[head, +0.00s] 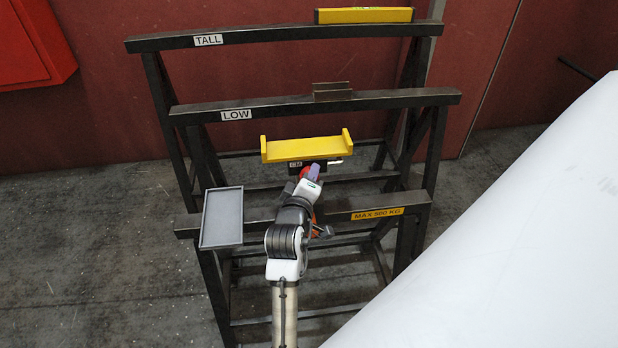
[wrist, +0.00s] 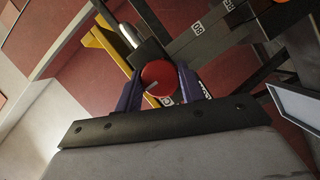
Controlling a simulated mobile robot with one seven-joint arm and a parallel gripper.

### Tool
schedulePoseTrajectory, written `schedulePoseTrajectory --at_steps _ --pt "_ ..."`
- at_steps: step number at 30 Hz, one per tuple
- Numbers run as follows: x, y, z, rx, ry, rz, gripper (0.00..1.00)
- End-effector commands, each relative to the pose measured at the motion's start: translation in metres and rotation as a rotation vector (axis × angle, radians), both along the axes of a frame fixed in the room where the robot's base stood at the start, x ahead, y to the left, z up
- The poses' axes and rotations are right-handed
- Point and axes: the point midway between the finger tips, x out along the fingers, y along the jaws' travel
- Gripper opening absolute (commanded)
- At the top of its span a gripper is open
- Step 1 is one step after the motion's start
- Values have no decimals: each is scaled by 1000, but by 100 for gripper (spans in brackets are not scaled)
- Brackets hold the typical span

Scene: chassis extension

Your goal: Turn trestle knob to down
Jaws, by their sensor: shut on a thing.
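The trestle knob is a round red knob with a pale line on its face, seen in the wrist view (wrist: 161,78) between my gripper's fingers. In the head view only a bit of the red knob (head: 304,172) shows, under the yellow cradle (head: 305,148) of the trestle. My gripper (wrist: 162,85) has its two dark purple fingers on either side of the knob and is shut on it. In the head view my gripper (head: 313,172) reaches up to the knob from the front and hides most of it.
Dark metal trestles stand behind, with bars labelled TALL (head: 209,40) and LOW (head: 236,114). A front bar marked MAX 580 KG (head: 378,213) crosses below my arm. A grey tray (head: 222,243) sits at its left end. A large white panel (head: 520,240) fills the right.

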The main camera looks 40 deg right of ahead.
Motion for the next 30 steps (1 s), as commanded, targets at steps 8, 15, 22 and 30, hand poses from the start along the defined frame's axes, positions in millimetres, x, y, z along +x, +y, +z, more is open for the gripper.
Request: schedulePoseTrajectory --at_steps 8,15,22,30 --pt "0 0 -1 -11 8 -1 16" --pt "0 0 0 -11 8 -1 43" --pt "0 0 0 -11 7 -1 61" --pt "0 0 0 -10 6 0 61"
